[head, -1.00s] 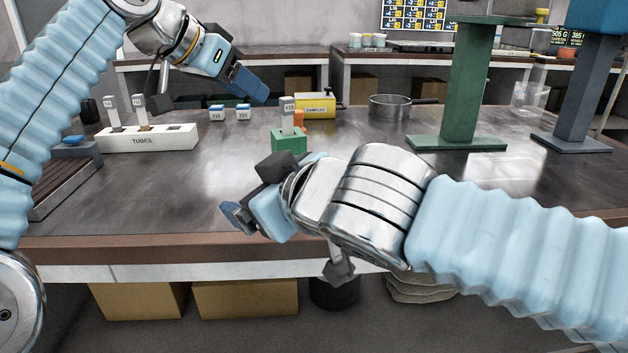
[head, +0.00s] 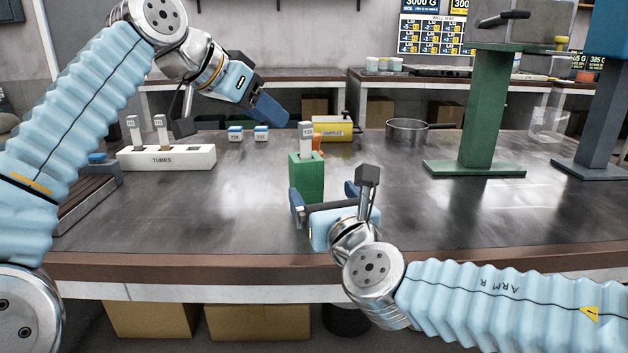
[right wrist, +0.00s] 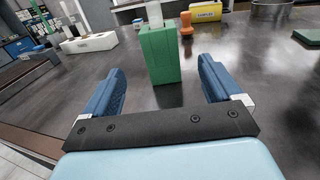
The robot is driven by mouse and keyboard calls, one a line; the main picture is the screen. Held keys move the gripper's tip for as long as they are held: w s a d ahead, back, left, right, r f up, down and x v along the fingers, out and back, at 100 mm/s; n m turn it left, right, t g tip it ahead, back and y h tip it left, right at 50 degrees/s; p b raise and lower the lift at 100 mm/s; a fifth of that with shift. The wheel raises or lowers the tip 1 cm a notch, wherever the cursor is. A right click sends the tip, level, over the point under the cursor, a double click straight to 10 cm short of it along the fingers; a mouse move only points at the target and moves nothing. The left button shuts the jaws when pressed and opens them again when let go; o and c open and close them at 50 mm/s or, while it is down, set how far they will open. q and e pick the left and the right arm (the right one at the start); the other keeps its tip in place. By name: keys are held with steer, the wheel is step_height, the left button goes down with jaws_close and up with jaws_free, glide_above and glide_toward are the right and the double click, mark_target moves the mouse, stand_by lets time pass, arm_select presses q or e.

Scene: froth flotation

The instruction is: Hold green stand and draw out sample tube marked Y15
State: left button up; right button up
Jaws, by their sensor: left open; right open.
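The green stand (head: 306,180) stands upright on the table with the grey-white sample tube (head: 307,138) upright in its top; its label looks like Y15. My right gripper (head: 323,191) is open just in front of the stand. In the right wrist view the stand (right wrist: 160,58) and the tube's lower part (right wrist: 155,16) show between and beyond the fingers of the right gripper (right wrist: 159,85), apart from them. My left gripper (head: 278,112) is in the air to the left of the tube, above the table, holding nothing that I can see.
A white rack marked TUBES (head: 185,158) with two tubes stands at left. A tall green pedestal (head: 484,120) stands right.

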mark_target(310, 174)
steer(key=x, duration=1)
steer(key=shift+w+a, duration=0.1)
steer(key=shift+w, duration=0.25)
steer(key=c, duration=1.1)
